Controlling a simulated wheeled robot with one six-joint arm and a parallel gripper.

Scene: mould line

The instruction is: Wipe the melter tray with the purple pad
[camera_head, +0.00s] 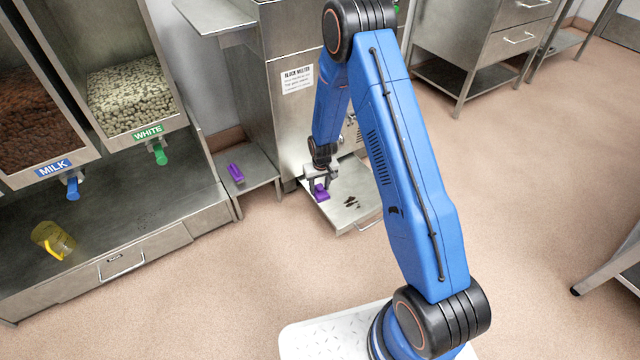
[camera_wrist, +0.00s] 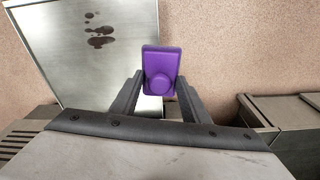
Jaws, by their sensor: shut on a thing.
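The melter tray (camera_head: 338,213) is a pulled-out metal tray at the foot of the block melter. Dark brown stains (camera_head: 352,202) lie on it, right of my gripper. My gripper (camera_head: 319,184) is shut on the purple pad (camera_head: 321,194), near the tray's left edge. In the wrist view the purple pad (camera_wrist: 160,68) is between my gripper's fingers (camera_wrist: 161,92), overlapping the tray's right edge. The tray (camera_wrist: 70,72) fills the left there, with the stains (camera_wrist: 99,32) at its top. I cannot tell if the pad touches the tray.
Another purple item (camera_head: 236,173) lies on a low side shelf (camera_head: 258,172) left of the melter (camera_head: 293,105). A yellow jug (camera_head: 53,240) lies on the counter under the milk and white dispensers. A metal table leg (camera_head: 605,268) stands at the right. The floor between is clear.

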